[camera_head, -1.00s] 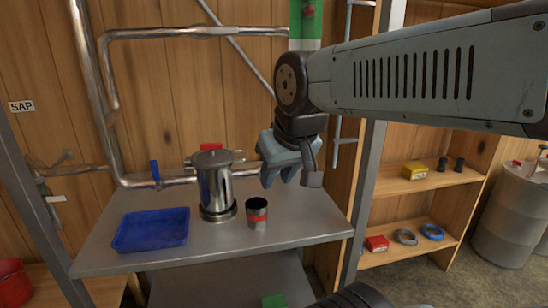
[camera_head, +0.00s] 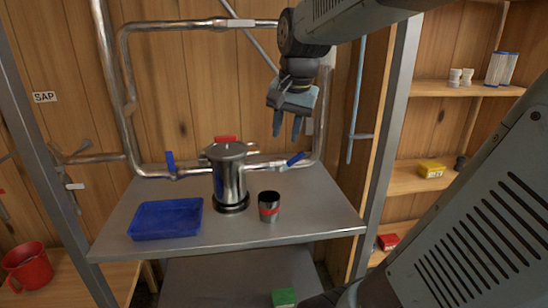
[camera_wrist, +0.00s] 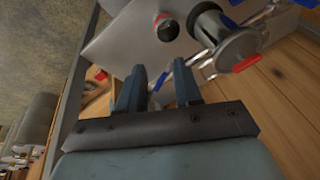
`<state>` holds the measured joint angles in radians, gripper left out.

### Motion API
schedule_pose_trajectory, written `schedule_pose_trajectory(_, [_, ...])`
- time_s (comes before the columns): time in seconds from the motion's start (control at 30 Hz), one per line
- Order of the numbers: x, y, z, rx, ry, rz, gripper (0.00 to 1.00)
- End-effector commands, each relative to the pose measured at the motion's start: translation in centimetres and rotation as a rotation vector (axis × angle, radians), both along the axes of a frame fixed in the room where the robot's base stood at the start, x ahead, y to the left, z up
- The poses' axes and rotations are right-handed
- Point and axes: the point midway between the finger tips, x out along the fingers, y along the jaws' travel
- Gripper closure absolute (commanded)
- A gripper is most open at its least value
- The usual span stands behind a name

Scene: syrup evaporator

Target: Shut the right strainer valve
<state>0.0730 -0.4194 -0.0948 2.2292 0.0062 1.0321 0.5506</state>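The strainer (camera_head: 229,178) is a steel canister with a lid on the grey bench. A pipe runs through behind it. The right valve's blue lever (camera_head: 295,159) sits on the pipe right of the strainer, slanted and roughly along the pipe. The left valve's blue lever (camera_head: 171,163) stands upright, across the pipe. My gripper (camera_head: 287,134) hangs above the right lever, fingers down, apart and empty. It does not appear to touch the lever. In the wrist view my gripper's fingers (camera_wrist: 158,92) are spread, with a blue piece, probably the right lever (camera_wrist: 160,81), showing between them.
A blue tray (camera_head: 167,235) and a steel cup with a red band (camera_head: 269,206) stand on the bench (camera_head: 225,246). A grey post (camera_head: 388,130) and shelves are at right.

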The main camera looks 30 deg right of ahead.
Motion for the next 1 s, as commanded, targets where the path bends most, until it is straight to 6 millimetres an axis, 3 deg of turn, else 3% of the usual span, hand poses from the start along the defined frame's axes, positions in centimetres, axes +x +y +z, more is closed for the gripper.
schedule_pose_trajectory(0.1, [3.1, -2.2, 0.1, 0.053, 0.055, -0.189, 0.66])
schedule_pose_trajectory(0.5, [12.1, -10.3, -1.5, 0.160, 0.212, -0.845, 0.66])
schedule_pose_trajectory(0.7, [14.5, -13.1, -2.6, 0.173, 0.253, -1.053, 0.66])
schedule_pose_trajectory(1.0, [15.2, -14.0, -3.8, 0.174, 0.267, -1.128, 0.66])
